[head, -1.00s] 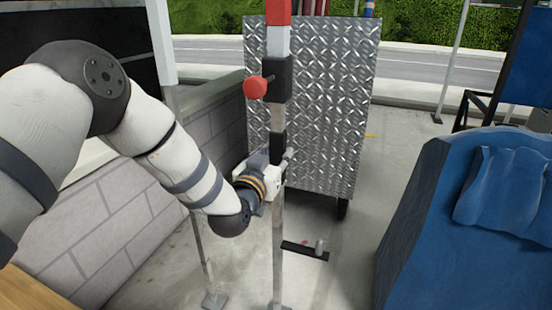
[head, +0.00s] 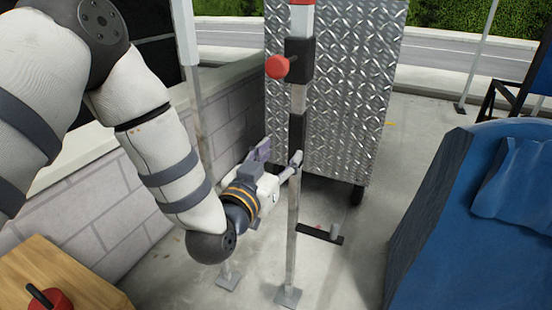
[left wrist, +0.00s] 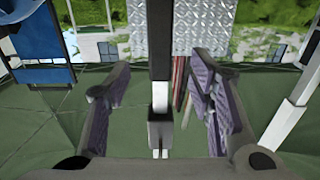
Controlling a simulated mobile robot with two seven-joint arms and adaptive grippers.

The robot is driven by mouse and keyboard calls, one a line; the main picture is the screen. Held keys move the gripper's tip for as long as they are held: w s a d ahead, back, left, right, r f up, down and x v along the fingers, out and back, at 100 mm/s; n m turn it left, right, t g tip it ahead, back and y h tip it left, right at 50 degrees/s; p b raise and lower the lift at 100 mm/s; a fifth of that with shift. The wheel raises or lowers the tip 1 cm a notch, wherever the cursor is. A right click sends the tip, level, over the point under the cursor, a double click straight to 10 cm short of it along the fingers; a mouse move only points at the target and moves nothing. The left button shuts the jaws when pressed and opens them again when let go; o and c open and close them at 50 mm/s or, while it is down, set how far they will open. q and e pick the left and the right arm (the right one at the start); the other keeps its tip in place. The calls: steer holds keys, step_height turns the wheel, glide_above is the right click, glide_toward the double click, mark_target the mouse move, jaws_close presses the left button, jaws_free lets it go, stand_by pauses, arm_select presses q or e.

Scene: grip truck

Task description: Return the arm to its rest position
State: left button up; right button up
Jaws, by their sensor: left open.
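My left gripper (head: 278,154) is in the middle of the head view, beside the upright post (head: 292,222) with its red top and black fittings. Its fingers are open. One finger overlaps the post in the picture; the other is to the post's left. In the left wrist view the open fingers (left wrist: 158,76) frame the post (left wrist: 161,52), which shows in the gap between them with a dark block low on it. Nothing is gripped. I cannot tell whether a finger touches the post. My right gripper is not in view.
A red knob (head: 278,67) sticks out from the post. A diamond-plate metal cart (head: 350,95) stands behind. A block wall (head: 75,218) runs along the left, with a wooden top (head: 60,280) in the near corner. A blue covered object (head: 425,240) stands right. Some concrete floor is clear.

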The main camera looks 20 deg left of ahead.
arm_select(q)
steer(key=shift+s, duration=1)
steer(key=s+f+g+p, duration=0.6)
steer(key=s+f+g, duration=0.5)
steer(key=s+f, duration=1)
steer(key=s+a+g+p, duration=0.2)
steer(key=s+g, duration=0.7)
steer(key=s, duration=1.8)
steer(key=shift+s+a+r+n+g+y+p, duration=0.2)
steer(key=shift+s+a+n+g+y+p, duration=0.15)
steer(key=shift+p, duration=0.25)
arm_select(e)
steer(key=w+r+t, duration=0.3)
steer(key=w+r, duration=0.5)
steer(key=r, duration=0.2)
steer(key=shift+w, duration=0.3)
